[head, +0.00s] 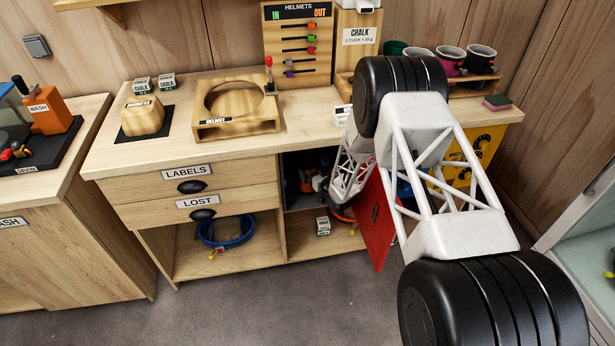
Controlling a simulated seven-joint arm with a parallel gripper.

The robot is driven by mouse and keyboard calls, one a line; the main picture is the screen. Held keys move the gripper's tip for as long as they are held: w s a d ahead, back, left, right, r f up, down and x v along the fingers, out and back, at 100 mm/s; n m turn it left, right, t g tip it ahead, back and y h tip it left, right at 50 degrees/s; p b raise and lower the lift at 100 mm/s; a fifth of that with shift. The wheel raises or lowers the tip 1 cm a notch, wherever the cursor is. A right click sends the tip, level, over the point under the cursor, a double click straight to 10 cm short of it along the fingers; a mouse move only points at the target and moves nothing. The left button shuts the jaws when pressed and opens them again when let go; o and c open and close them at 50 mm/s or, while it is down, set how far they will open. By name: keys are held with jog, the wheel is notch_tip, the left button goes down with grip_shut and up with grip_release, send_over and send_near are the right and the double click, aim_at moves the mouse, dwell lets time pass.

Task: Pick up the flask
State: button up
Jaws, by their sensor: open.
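I cannot pick out a flask for certain. My arm reaches over the worktop and down in front of the cabinet, and my gripper (319,183) is small and partly in shadow at the open compartment. It is open. An orange and dark item (306,179) shows inside the compartment right beside it; I cannot tell what it is or whether they touch. The red door (376,222) of the compartment stands open, partly behind my arm. My arm hides part of the compartment and the worktop behind.
The wooden worktop (225,150) carries a helmet stand (237,128), a wooden block (142,117), chalk boxes and several cups (480,58). A sponge (497,102) lies at right. Below are two drawers (190,187) and a shelf with a blue rope coil (228,240) and a small box (323,226).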

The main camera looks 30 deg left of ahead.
jog(key=shift+a, duration=0.1)
jog(key=shift+x, duration=2.5)
jog(key=shift+w+f, duration=0.15)
jog(key=shift+c, duration=0.3)
jog(key=c, duration=1.5)
